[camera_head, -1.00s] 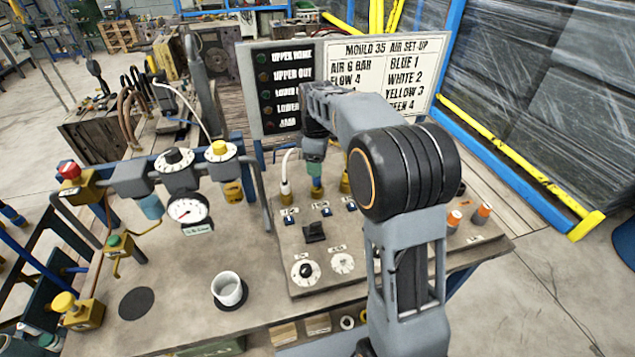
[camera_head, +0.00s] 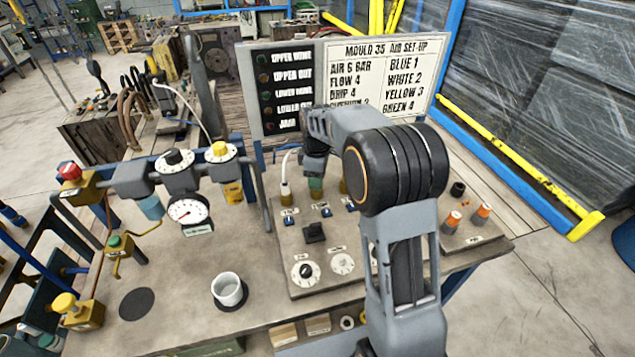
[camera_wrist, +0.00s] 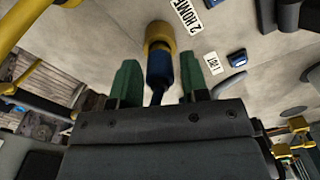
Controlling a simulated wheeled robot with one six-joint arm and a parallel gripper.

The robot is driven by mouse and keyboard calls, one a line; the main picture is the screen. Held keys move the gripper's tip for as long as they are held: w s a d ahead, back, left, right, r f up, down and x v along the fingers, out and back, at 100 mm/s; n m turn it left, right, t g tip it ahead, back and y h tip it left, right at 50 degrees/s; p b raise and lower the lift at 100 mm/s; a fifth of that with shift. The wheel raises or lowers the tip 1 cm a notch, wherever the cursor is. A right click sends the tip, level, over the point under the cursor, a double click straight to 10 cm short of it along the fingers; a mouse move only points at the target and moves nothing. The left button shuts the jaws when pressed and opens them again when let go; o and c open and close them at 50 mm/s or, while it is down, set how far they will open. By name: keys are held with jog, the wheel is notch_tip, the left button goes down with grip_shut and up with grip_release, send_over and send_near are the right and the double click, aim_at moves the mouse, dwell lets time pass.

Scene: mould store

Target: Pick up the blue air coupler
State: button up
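In the wrist view, the blue air coupler (camera_wrist: 160,72) sits between the two green fingers of my gripper (camera_wrist: 160,84), with a gap showing on each side. A yellow fitting (camera_wrist: 158,37) is at the coupler's far end. The gripper is open and its fingers straddle the coupler. In the head view my gripper (camera_head: 316,187) is low over the rear of the raised panel. The coupler cannot be made out clearly there behind the gripper and arm.
The sign board (camera_head: 345,85) stands behind. Gauges and valves (camera_head: 187,211) are at left. A white cup (camera_head: 229,290) stands in front.

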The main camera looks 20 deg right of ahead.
jog(key=c, duration=0.7)
jog(key=shift+r, duration=0.1)
